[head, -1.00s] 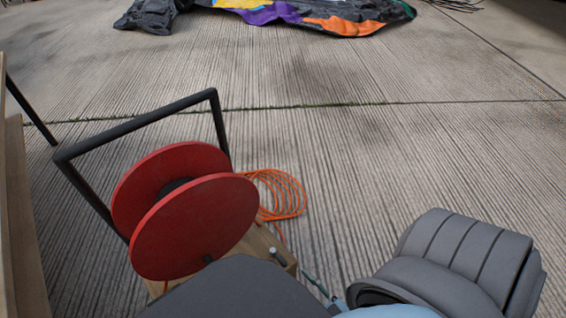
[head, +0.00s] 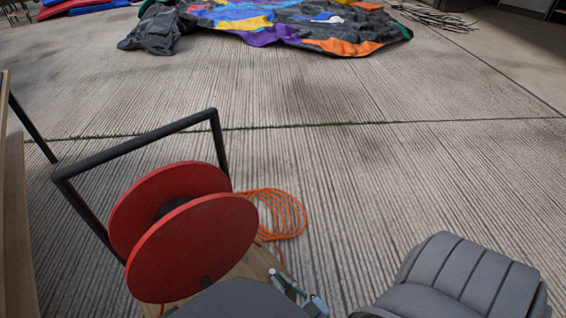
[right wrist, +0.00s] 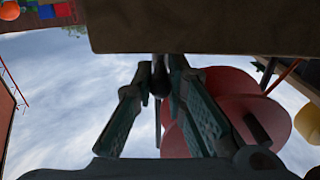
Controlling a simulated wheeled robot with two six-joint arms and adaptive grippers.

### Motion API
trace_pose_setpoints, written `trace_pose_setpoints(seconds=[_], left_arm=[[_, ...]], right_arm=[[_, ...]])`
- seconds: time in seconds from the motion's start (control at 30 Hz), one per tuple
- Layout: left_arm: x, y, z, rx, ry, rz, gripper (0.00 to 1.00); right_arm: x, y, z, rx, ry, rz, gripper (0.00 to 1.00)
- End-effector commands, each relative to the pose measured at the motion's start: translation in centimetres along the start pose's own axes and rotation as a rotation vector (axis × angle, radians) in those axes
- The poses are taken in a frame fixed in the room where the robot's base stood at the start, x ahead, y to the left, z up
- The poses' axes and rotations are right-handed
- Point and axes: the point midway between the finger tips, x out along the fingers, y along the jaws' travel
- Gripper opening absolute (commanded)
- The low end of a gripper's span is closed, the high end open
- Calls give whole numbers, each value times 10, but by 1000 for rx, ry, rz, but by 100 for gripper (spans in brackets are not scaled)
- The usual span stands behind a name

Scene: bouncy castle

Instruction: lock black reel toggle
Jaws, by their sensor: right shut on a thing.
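The reel (head: 205,240) has two red discs and stands on a wooden base under a black bar frame. A small peg with a pale top (head: 272,271) rises from the base, right of the reel. I take it for the toggle. In the right wrist view, the gripper (right wrist: 161,78) is shut on a dark rounded piece, the toggle (right wrist: 159,82), below the wooden board. The toggle's lower part is hidden in the head view. My left gripper is not in view.
The black bar frame (head: 140,140) arches over the reel. A coil of orange cord (head: 285,215) lies on the concrete to its right. A wooden edge (head: 12,220) runs along the left. A colourful deflated castle (head: 290,25) lies farther back, with open concrete between.

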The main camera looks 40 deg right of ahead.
Motion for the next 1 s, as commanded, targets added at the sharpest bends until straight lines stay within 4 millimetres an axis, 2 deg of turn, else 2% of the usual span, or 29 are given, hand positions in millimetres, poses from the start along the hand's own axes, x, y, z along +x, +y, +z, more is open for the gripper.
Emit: trace_pose_setpoints(seconds=[0.3,0.57,0.83,1.0], left_arm=[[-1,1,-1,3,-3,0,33],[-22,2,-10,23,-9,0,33],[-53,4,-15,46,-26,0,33],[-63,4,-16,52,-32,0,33]], right_arm=[[0,3,1,-3,0,-60,0],[1,11,2,-5,-2,-222,0],[4,20,2,-4,-2,-436,0],[7,24,1,-2,-3,-549,0]])
